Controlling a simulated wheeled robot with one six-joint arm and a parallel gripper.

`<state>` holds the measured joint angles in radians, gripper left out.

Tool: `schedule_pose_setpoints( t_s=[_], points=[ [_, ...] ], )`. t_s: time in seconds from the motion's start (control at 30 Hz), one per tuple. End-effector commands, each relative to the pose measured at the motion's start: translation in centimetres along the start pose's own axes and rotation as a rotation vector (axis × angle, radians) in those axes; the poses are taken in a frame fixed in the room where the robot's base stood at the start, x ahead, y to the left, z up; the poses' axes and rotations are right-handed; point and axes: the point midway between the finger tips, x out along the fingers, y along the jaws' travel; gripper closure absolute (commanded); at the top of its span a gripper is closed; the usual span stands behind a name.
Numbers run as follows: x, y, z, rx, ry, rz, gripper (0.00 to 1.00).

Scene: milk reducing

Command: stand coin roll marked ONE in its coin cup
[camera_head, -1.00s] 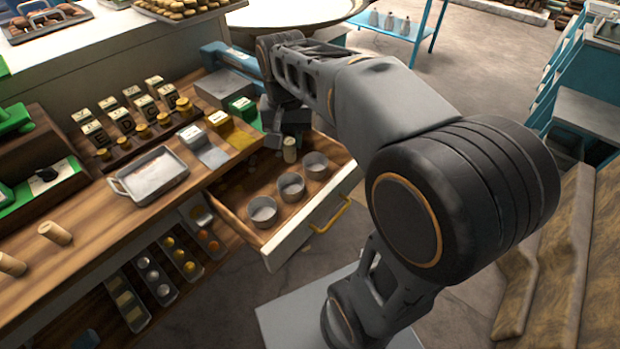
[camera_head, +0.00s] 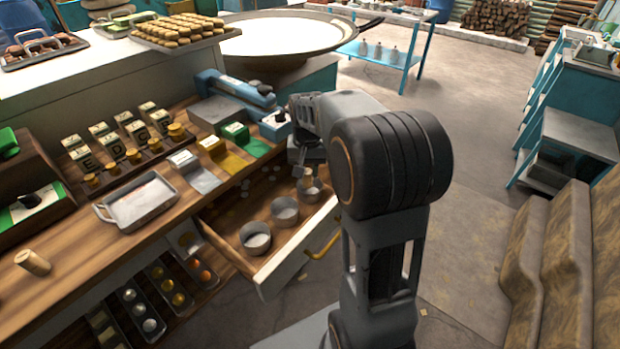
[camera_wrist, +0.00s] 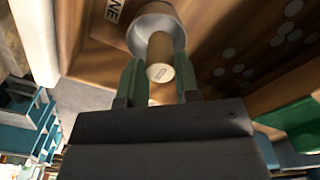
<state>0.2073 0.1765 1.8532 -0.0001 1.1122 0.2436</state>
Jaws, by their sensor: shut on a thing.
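My gripper (camera_head: 306,170) is shut on a tan coin roll (camera_head: 309,175) at the rearmost of three grey coin cups (camera_head: 311,192) in the open drawer. In the wrist view the green fingers of my gripper (camera_wrist: 160,72) flank the coin roll (camera_wrist: 158,50). Its near end carries a small marking too small to read. Its far end lies within the rim of the coin cup (camera_wrist: 155,25). I cannot tell whether it touches the cup's bottom. A partly cut-off label (camera_wrist: 113,10) reading "NE" is beside this cup.
The middle cup (camera_head: 285,211) and front cup (camera_head: 255,238) stand in the drawer (camera_head: 272,279). Loose coins lie on the drawer floor behind them. Another coin roll (camera_head: 33,262) lies on the counter near a metal tray (camera_head: 140,201). Blocks and weights line the counter.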

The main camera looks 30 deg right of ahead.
Motion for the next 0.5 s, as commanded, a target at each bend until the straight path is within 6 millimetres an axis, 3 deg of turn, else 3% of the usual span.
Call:
schedule_pose_setpoints(
  t_s=[0.5],
  points=[
    [4.1, 0.6, -0.7, 0.001, 0.001, 0.0, 1.0]
  ],
)
